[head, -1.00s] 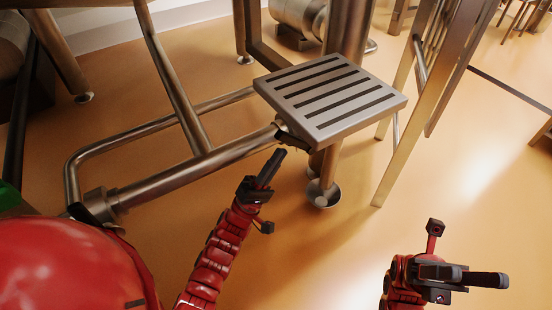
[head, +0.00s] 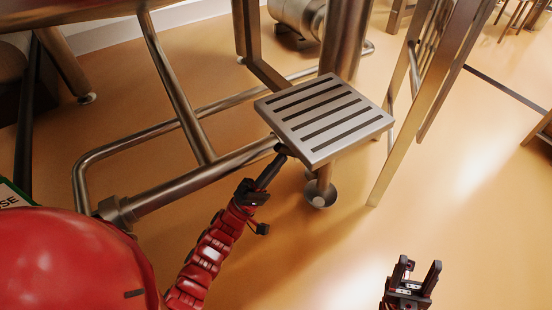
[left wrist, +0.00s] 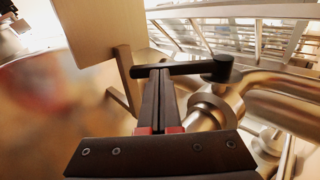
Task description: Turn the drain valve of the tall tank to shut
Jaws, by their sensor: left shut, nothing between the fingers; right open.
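The drain valve's black lever handle (left wrist: 185,69) lies crosswise at my left gripper's fingertips in the left wrist view, with a thick round end at its right. A metal valve body or pipe fitting (left wrist: 208,110) is just right of the fingers. In the head view my left gripper (head: 276,160) is shut and empty, its tips at the pipe end below the slotted plate. The handle is mostly hidden there, and I cannot tell whether the fingers touch it. My right gripper (head: 420,272) is open and empty over the floor. I cannot make out the tall tank as a whole.
A slotted metal plate (head: 325,115) overhangs the left gripper's tips. A steel pipe (head: 205,178) runs left from there, with a thinner pipe behind. A support foot (head: 320,194) and a slanted metal frame (head: 410,125) stand to the right. The floor around my right gripper is clear.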

